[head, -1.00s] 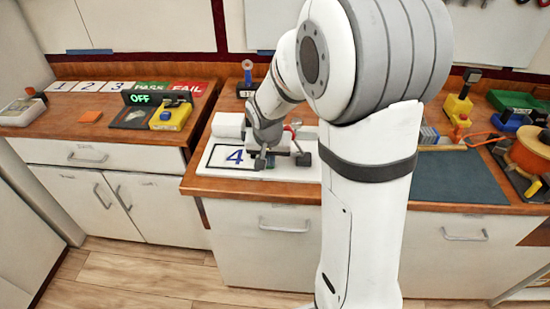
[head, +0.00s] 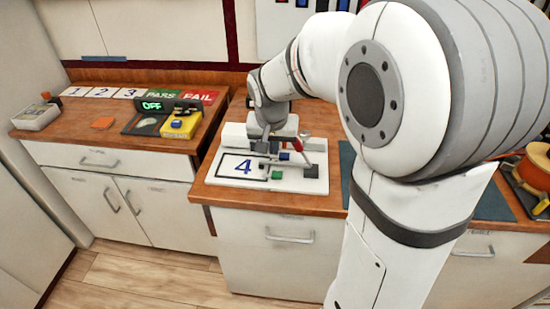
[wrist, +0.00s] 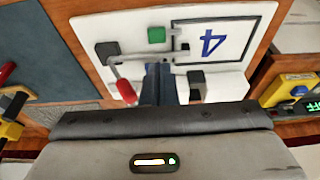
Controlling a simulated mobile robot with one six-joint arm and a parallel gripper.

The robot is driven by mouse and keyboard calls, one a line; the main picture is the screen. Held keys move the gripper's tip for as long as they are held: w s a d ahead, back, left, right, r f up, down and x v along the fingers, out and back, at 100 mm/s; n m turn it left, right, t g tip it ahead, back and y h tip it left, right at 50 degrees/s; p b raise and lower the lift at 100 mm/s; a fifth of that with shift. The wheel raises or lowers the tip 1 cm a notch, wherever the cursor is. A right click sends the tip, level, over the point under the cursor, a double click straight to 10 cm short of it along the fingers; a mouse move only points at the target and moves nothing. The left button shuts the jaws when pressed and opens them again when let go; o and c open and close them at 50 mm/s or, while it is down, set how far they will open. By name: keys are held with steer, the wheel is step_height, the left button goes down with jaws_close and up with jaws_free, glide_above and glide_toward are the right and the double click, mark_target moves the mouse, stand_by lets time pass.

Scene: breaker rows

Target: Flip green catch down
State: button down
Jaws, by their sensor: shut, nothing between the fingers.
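The green catch (head: 277,175) is a small green block near the front edge of a white board (head: 240,182) marked 4. The wrist view shows the green catch (wrist: 156,35) beside the metal bar, beyond my fingertips. My gripper (head: 268,143) is over the back part of the board, pointing down. In the wrist view my gripper (wrist: 159,68) has its dark fingers together, with nothing between them, apart from the green catch. A lever with a red handle (wrist: 125,91) is just left of the fingers. The fingers hide part of the board.
On the left counter stand a yellow box (head: 181,125), a display reading OFF (head: 152,105) and an orange square (head: 102,123). My arm hides much of the right counter.

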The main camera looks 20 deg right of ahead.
steer(key=v, duration=0.3)
steer(key=shift+r, duration=0.3)
steer(key=s+f+n+y, duration=0.1)
steer(key=s+n, duration=0.3)
steer(key=s, duration=1.5)
steer(key=shift+f, duration=0.6)
